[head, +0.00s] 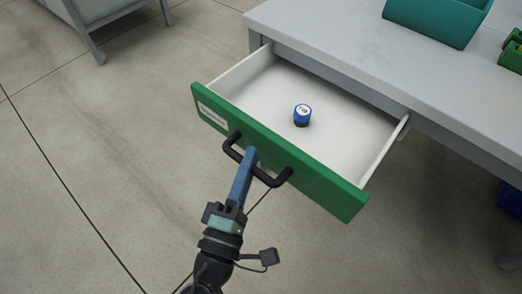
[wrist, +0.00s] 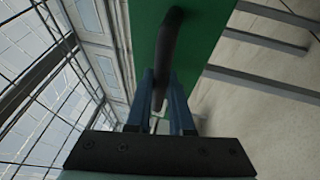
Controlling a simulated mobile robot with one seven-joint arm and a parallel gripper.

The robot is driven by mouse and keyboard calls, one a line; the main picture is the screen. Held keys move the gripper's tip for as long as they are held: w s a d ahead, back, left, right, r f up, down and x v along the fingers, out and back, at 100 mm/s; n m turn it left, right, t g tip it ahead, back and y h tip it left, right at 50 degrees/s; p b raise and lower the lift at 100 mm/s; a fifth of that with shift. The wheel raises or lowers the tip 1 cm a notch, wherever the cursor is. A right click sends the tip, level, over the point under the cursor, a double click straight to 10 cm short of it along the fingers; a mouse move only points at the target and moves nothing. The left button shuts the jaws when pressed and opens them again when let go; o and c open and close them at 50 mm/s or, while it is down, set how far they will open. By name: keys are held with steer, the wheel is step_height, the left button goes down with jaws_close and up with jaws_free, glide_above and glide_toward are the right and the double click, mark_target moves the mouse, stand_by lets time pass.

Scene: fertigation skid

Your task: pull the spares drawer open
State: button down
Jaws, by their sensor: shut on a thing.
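The spares drawer (head: 282,162) has a green front with a white label on its left part, and a white interior. It stands well out from under the grey bench. A black bar handle (head: 273,181) is fixed to the drawer front; it also shows in the wrist view (wrist: 169,50). My gripper (head: 250,156) is shut on the handle near its middle. In the wrist view, my two blue fingers (wrist: 161,100) lie on either side of the bar. A small blue and black cylinder (head: 302,115) stands upright inside the drawer.
The grey bench top (head: 340,45) spans the upper right. A teal bin (head: 438,18) and green bins (head: 512,52) stand on it. A blue crate (head: 509,199) is under the bench at the right edge. The concrete floor left of the drawer is clear.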

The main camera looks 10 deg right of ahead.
steer(key=shift+s+a, duration=0.55)
steer(key=shift+a, duration=0.1)
steer(key=c, duration=0.8)
jaws_free()
steer(key=p+v, duration=0.1)
steer(key=v, duration=1.2)
steer(key=shift+f, duration=0.15)
